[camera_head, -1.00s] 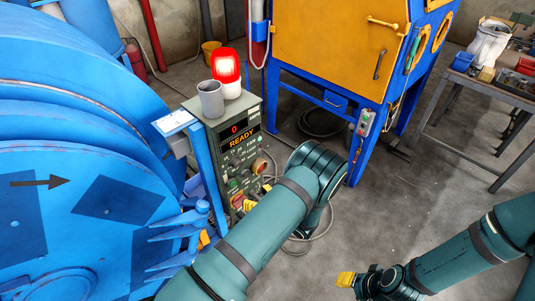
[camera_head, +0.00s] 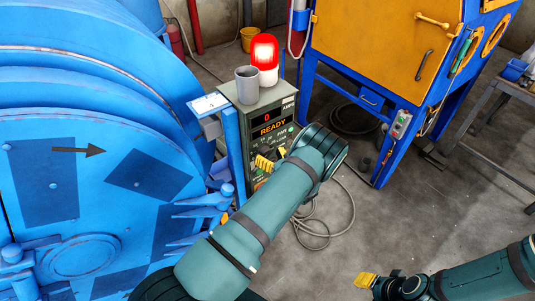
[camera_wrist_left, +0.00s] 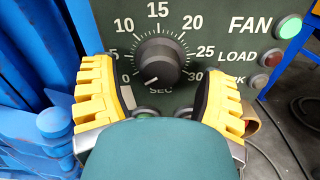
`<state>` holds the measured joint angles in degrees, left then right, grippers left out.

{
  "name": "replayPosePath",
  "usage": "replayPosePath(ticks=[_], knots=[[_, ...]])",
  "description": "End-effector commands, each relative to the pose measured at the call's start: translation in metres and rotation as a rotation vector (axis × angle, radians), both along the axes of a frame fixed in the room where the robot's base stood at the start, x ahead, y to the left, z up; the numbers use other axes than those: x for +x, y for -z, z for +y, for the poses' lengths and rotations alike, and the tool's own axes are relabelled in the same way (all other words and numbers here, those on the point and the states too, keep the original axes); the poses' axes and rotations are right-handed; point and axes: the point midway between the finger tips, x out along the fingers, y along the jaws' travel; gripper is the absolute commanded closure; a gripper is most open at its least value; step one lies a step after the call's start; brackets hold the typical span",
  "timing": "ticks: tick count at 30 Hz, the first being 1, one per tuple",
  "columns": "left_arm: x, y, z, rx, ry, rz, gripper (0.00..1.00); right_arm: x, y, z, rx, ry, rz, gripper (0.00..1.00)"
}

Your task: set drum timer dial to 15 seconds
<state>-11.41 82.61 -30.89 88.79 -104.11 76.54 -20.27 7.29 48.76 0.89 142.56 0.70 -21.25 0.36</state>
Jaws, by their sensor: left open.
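The timer dial (camera_wrist_left: 157,62) is a dark round knob on the grey-green control panel (camera_head: 269,108). Its scale runs from 0 to 30 SEC, and its white mark points to the lower left, near 0. My left gripper (camera_wrist_left: 160,98) has two yellow ribbed fingers, open, one to each side below the dial; whether they touch it cannot be told. In the head view the left gripper (camera_head: 268,162) is in front of the panel, whose display reads 0 and READY. My right gripper (camera_head: 366,281) is low at the right, away from the panel; its opening is unclear.
A lit red lamp (camera_head: 264,52) and a grey cup (camera_head: 247,84) stand on the panel box. The blue drum (camera_head: 90,185) fills the left. An orange-and-blue cabinet (camera_head: 375,45) stands behind. FAN, LOAD and another button lie right of the dial. A cable lies on the floor.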

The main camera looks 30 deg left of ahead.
Motion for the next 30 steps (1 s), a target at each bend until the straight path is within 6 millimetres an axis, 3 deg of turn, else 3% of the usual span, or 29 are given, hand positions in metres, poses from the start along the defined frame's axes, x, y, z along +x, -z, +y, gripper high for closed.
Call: replayPosePath(ticks=[13,14,18,20,30], knots=[[0.0042,-0.0002,0.0109,-0.001,0.000,0.000,0.26,-0.0003,0.0003,0.0000,0.000,0.000,0.001,0.53],[0.0043,-0.0001,0.0108,0.000,0.000,0.000,0.29,-0.0003,0.0003,0.0000,0.000,0.000,0.001,0.53],[0.0042,-0.0001,0.0107,-0.001,0.000,0.000,0.78,-0.0002,0.0002,0.0000,0.000,0.000,0.001,0.53],[0.0042,-0.0001,0.0106,0.000,0.000,0.000,0.95,-0.0002,0.0002,0.0000,0.000,0.000,0.001,0.53],[0.0044,0.0000,0.0105,0.014,0.000,0.030,0.96,-0.0005,0.0019,0.0001,0.000,0.000,0.001,0.53]])
